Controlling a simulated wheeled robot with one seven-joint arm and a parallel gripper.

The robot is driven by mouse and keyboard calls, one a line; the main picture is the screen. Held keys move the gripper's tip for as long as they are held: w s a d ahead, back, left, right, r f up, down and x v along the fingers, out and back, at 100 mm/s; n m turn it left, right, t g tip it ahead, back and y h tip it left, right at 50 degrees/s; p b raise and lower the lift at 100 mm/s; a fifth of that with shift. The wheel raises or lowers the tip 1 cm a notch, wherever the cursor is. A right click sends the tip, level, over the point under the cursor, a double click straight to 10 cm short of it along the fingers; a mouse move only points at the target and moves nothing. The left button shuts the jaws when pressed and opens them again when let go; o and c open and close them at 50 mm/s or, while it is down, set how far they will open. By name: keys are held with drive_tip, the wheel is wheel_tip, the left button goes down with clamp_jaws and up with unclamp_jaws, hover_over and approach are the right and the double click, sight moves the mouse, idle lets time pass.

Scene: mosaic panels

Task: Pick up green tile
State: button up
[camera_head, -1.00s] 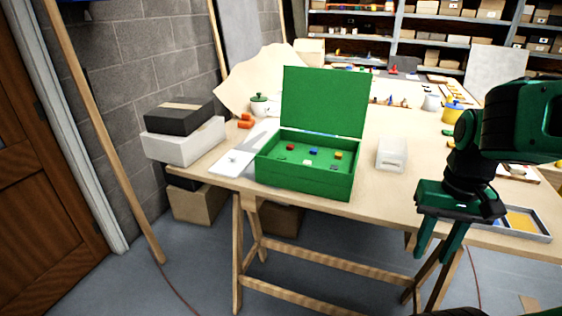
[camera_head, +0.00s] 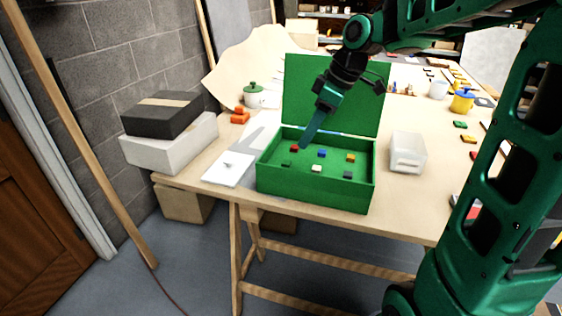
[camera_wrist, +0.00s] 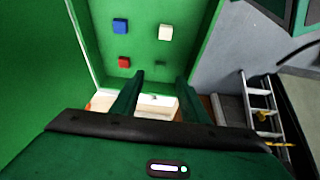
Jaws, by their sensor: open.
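The green tile (camera_head: 287,164) lies on the floor of the open green box (camera_head: 313,195), at its left near side, and is hard to tell from the green around it. In the wrist view it shows as a dim patch (camera_wrist: 163,66) just beyond my fingertips, roughly between their lines. My gripper (camera_head: 304,147) reaches down into the box near the red tile (camera_head: 294,148). In the wrist view its two fingers (camera_wrist: 160,82) are apart with nothing held between them.
Blue (camera_head: 322,153), yellow (camera_head: 351,157), white (camera_head: 317,168) and grey (camera_head: 347,174) tiles share the box floor. The raised lid (camera_head: 300,85) stands behind my gripper. A clear bin (camera_head: 408,153) is to the right, and a white board (camera_head: 228,168) to the left.

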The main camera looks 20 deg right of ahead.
hover_over(287, 162)
drive_tip(key=s+d, duration=0.2)
drive_tip(key=f, duration=0.4)
drive_tip(key=shift+s, duration=0.2)
drive_tip(key=x, duration=0.5)
drive_tip(key=shift+w+d, duration=0.1)
drive_tip(key=shift+w, duration=0.25)
clamp_jaws()
